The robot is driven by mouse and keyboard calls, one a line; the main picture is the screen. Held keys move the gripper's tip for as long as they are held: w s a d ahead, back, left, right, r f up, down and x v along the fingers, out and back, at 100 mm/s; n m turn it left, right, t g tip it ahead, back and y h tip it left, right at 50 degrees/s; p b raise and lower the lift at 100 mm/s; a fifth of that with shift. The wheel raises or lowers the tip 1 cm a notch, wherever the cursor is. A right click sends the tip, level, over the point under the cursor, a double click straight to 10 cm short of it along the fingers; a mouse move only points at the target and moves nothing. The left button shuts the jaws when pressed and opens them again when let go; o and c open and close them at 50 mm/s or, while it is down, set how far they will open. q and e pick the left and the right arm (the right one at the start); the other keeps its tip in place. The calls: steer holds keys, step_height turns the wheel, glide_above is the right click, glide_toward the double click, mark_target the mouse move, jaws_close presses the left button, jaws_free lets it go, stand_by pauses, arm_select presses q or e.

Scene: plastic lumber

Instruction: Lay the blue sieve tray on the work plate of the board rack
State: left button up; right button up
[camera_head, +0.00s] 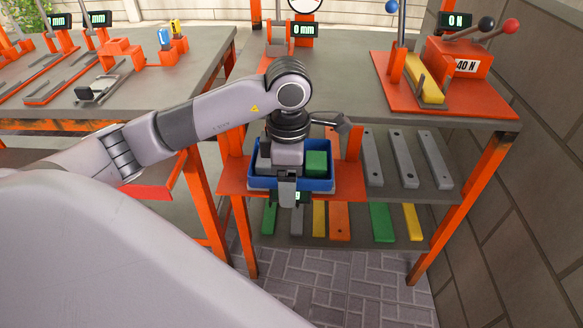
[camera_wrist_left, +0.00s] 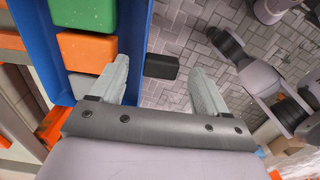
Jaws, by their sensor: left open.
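The blue sieve tray (camera_head: 326,186) is at the orange board rack, below the bench top. It looks level over an orange plate (camera_head: 232,178), but I cannot tell whether it rests on it. It holds a green block (camera_head: 317,163) and a grey block; the left wrist view also shows an orange block (camera_wrist_left: 85,52). My left gripper (camera_head: 288,200) points down at the tray's near side. In the left wrist view my open fingers (camera_wrist_left: 160,88) straddle a black grip-like piece (camera_wrist_left: 161,67) beside the tray's blue wall (camera_wrist_left: 134,40), with no visible squeeze. My right gripper is out of view.
Grey boards (camera_head: 404,158) lie on the shelf right of the tray, and several coloured boards (camera_head: 340,221) lie on the lower shelf. The bench above carries an orange press (camera_head: 455,75). A brick wall closes the right side; paved floor (camera_head: 330,275) is open in front.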

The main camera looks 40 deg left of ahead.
arm_select(q)
steer(key=shift+f, duration=0.55)
